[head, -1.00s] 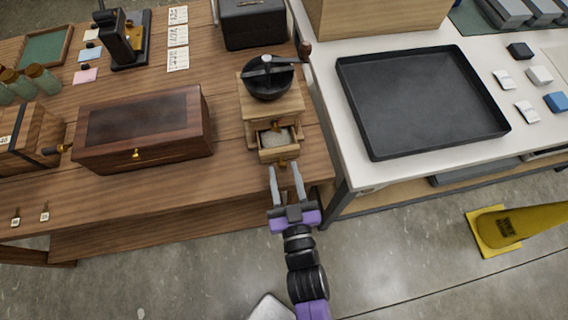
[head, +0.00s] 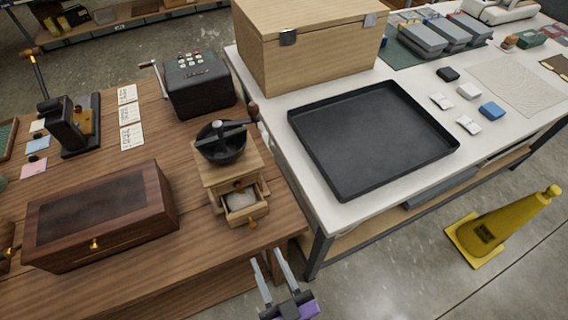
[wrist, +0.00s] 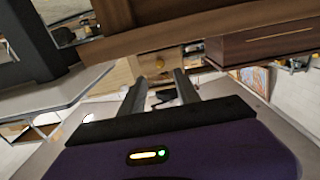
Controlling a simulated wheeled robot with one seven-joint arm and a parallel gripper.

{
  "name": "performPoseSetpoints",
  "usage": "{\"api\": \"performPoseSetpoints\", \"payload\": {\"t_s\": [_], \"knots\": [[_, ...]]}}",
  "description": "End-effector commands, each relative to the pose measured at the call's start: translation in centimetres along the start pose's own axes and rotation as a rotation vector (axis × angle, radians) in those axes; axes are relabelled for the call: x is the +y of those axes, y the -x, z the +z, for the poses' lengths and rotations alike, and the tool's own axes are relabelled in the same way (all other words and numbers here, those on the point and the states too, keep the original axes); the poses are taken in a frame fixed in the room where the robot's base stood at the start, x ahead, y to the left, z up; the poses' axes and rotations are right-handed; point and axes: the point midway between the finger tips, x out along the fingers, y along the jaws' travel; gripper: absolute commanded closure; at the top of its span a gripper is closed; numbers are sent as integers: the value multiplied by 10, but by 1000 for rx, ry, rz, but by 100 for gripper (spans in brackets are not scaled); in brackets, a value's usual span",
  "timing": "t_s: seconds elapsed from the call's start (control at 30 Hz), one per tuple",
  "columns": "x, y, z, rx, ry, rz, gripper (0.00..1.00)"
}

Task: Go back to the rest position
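My gripper (head: 273,270) is at the bottom of the head view, in front of the wooden table's front edge and below the coffee grinder. Its two grey fingers stand apart with nothing between them. In the wrist view my gripper (wrist: 160,85) also shows spread fingers. The wooden grinder (head: 226,175) with a black bowl and crank stands at the table's right front corner. Its small drawer (head: 243,206) is pulled out and has pale contents. The gripper is apart from the drawer.
A dark wooden box (head: 100,215) lies left of the grinder. A black tray (head: 370,135) sits on the white table (head: 290,112) to the right, near a large wooden chest (head: 310,50). A yellow cone (head: 500,225) stands on the floor at right. The floor between is clear.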

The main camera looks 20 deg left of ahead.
Motion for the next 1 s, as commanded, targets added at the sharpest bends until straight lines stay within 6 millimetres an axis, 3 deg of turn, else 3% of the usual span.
{"api": "performPoseSetpoints", "payload": {"t_s": [0.23,0.37,0.57,0.8,1.0], "knots": [[0,0,0,-1,15,1,62],[2,2,-27,38,36,10,62],[42,63,-54,23,48,132,62],[90,163,-86,-46,35,362,62],[108,244,-115,-127,-12,580,62]]}}
